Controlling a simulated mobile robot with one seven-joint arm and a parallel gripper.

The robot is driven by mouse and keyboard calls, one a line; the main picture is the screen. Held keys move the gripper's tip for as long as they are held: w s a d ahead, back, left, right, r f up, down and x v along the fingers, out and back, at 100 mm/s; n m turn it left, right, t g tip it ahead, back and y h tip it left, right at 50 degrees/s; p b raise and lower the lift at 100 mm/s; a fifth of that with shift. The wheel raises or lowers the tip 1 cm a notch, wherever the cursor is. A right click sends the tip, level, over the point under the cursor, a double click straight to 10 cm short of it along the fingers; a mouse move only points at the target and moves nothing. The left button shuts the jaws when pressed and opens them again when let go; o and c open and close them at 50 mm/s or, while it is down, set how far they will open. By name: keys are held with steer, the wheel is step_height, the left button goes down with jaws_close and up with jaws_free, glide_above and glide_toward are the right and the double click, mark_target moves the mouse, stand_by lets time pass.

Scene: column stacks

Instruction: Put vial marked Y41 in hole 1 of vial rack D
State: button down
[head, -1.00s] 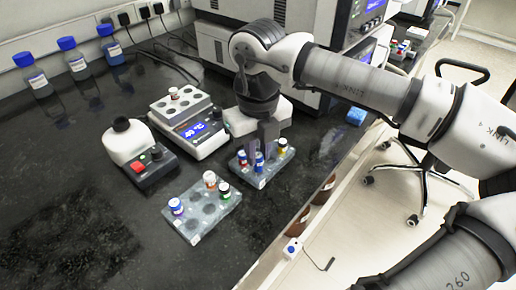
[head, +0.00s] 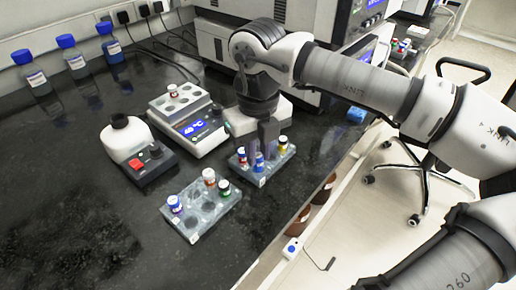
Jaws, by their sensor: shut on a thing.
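My gripper (head: 268,147) points straight down over the right-hand vial rack (head: 256,180). Its fingers are shut on a vial among those in that rack, and they hide most of it. A blue-capped vial (head: 259,161) shows right at the fingertips. Vial marks and rack letters are too small to read.
A heater block (head: 188,118) with a blue display and one vial stands behind the racks. A white device with a red switch (head: 133,145) stands left of it. Large machines rise behind my arm. The bench's left front is clear; its edge runs along the right.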

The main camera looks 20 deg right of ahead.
steer(key=shift+f+b, duration=0.5)
steer(key=shift+f, duration=0.05)
steer(key=c, duration=0.9)
jaws_free()
steer(key=shift+r, duration=0.1)
steer(key=shift+r+p, duration=1.85)
steer(key=shift+r, duration=1.1)
